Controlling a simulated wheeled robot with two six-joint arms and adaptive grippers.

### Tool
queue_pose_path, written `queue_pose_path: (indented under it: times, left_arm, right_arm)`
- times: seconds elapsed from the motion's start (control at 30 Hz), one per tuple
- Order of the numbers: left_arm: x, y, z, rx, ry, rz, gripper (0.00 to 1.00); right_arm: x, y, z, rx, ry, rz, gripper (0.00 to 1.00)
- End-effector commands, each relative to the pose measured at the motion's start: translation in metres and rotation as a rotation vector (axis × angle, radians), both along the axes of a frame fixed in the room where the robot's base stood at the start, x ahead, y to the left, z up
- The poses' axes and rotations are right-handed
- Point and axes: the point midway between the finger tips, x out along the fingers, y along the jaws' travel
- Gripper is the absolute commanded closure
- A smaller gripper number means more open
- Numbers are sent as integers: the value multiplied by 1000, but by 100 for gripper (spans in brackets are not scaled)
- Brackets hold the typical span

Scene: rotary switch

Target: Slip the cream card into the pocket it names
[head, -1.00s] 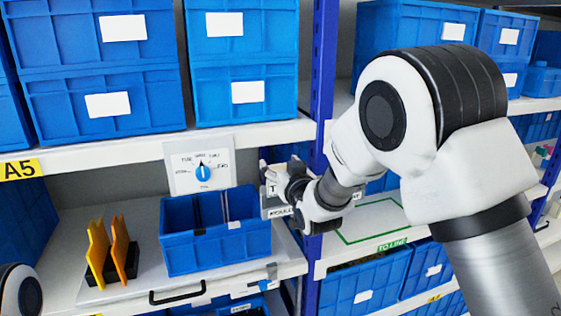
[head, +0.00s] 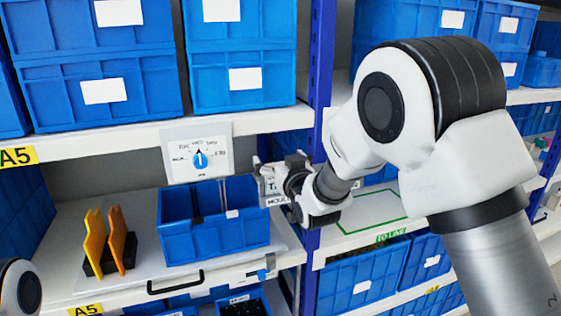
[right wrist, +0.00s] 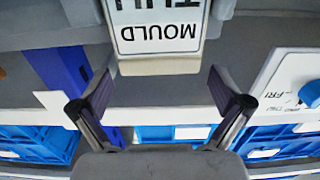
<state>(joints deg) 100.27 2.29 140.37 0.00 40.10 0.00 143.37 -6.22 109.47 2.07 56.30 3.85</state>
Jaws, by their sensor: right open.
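The cream card (right wrist: 160,66) shows upside down in the right wrist view, with a white face lettered MOULD and cut-off letters that look like THU. In the head view the card (head: 278,202) is partly hidden behind my right gripper (head: 290,180), right of the blue bin. My right gripper (right wrist: 163,95) is open, with one finger on each side of the card's edge and a gap to each. What supports the card is hidden. A dial with a blue knob (head: 200,160) and day names is above the bin. My left gripper is out of view.
The blue bin (head: 205,240) with dividers stands on the shelf board. Left of it, a yellow card (head: 95,240) and an orange card (head: 117,240) stand in a black rack. A blue rack post (head: 319,110) is close to the right gripper. A green-outlined area (head: 370,215) lies right.

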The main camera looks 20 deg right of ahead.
Motion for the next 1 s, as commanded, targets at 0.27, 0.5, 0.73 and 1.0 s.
queue_pose_path:
  times: [0.27, 0.5, 0.73, 1.0]
  left_arm:
    - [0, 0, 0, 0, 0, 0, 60]
    - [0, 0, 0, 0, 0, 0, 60]
    - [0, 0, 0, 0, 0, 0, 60]
    - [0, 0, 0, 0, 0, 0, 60]
  right_arm:
    - [-44, -2, 0, -2, 2, 0, 0]
    - [-102, -3, 0, -2, 1, 0, 0]
    - [-120, -4, -1, 0, 0, 0, 0]
    - [-120, -4, 0, 0, 0, 0, 0]
